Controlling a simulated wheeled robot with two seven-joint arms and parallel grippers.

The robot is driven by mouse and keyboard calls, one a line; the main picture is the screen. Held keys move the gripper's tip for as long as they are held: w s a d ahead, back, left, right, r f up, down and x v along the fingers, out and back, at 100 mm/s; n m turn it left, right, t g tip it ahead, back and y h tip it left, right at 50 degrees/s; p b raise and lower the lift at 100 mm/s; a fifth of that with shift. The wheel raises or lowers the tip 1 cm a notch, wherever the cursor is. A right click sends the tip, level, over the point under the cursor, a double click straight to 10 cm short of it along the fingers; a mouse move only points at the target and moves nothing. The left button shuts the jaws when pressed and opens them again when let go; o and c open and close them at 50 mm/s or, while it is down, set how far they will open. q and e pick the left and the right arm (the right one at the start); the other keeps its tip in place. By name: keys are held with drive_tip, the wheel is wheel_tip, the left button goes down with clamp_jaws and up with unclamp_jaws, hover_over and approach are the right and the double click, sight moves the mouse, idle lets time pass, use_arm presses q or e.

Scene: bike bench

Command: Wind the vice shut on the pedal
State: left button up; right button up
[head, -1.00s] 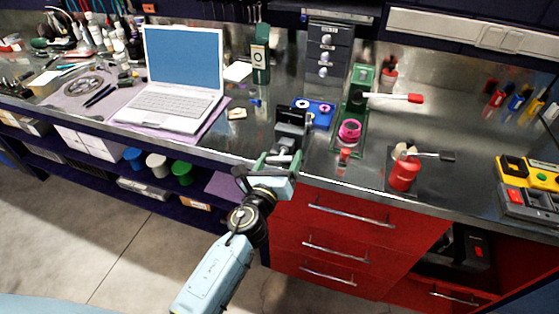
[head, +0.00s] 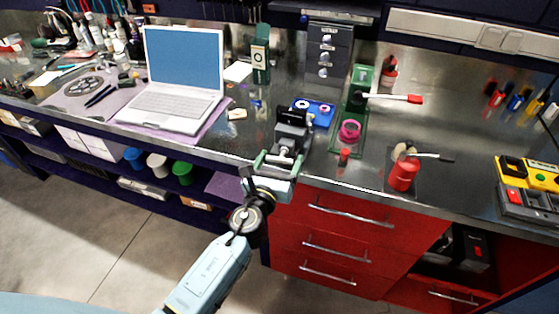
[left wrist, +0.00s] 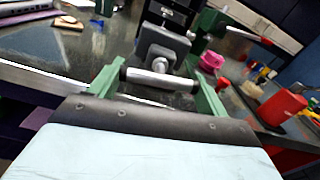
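The grey vice (head: 292,130) stands at the bench's front edge, left of the green tray. A dark piece, apparently the pedal (head: 289,114), sits at its jaws; I cannot make out how tightly it is held. My left gripper (head: 280,160) is in front of the vice, its green fingers set wide on either side of the vice handle. In the left wrist view the handle (left wrist: 158,78) is a silver bar with dark ends. It spans the gap, and its ends appear to touch both fingers. The vice body (left wrist: 163,45) is just beyond. My right gripper is not in view.
A laptop (head: 180,75) is to the left. A blue case (head: 318,113) and a green tray (head: 336,140) with a pink roll (head: 349,130) are close on the right. A red bottle (head: 403,175) stands farther right. Red drawers (head: 345,235) are below the bench.

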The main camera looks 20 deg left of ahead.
use_arm(q)
drive_tip(key=o, duration=0.4)
drive_tip(key=shift+s+f, duration=0.1)
drive_tip(key=shift+s, duration=0.1)
drive_tip(key=shift+w, duration=0.1)
drive_tip(key=shift+s+a+b, duration=0.15)
drive_tip(key=shift+s+b, duration=0.25)
drive_tip(key=shift+s, duration=2.95)
drive_tip(key=shift+s+a+b, duration=0.1)
drive_tip(key=shift+s+b, duration=0.25)
drive_tip(key=shift+s, duration=3)
